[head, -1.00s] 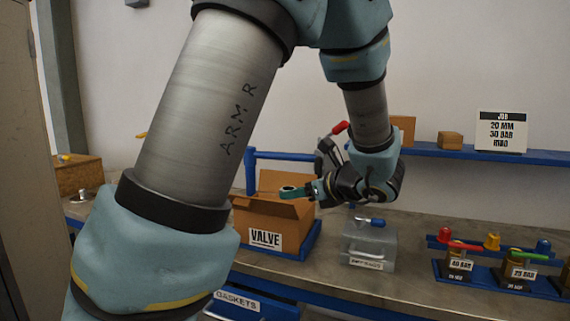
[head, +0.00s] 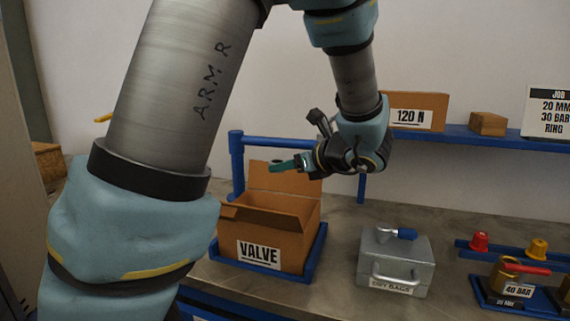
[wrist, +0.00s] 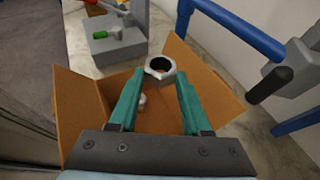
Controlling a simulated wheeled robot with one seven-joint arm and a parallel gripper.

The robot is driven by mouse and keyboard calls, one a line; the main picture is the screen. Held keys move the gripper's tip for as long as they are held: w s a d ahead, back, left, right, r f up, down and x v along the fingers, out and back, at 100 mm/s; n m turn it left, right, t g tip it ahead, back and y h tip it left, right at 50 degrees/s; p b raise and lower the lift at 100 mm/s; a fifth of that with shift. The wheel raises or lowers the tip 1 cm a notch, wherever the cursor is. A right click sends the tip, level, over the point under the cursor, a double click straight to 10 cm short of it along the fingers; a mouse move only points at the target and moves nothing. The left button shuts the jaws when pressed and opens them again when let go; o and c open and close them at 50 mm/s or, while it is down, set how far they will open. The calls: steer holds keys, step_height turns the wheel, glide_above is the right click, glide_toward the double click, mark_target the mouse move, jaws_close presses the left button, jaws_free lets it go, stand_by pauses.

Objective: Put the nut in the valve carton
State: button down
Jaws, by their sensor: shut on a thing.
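The nut, a grey metal ring (wrist: 160,67), is held between the teal fingertips of my gripper (wrist: 157,74) in the wrist view. In the head view my gripper (head: 283,166) is above the open valve carton, in front of its raised back flap; the nut is hard to make out there. The brown valve carton (head: 240,248) stands in a blue tray with its flaps spread and a VALVE label in front. In the wrist view the carton (wrist: 82,105) lies below my fingers, and a small pale object (wrist: 142,101) shows inside it.
A blue rail (head: 285,143) stands behind the carton. A grey DRY BAGS box (head: 396,262) stands to its right, then a blue rack with valves (head: 510,275). A shelf behind holds a 120 N carton (head: 418,111). Bare bench lies between carton and grey box.

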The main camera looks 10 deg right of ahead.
step_height(320, 180, down, 5)
steer(key=b, duration=0.4)
steer(key=shift+c, duration=1.4)
jaws_free()
steer(key=shift+s, duration=0.1)
steer(key=b+v, duration=0.1)
steer(key=v, duration=0.9)
steer(key=shift+s+d, duration=0.2)
steer(key=shift+s, duration=0.1)
steer(key=shift+r, duration=0.1)
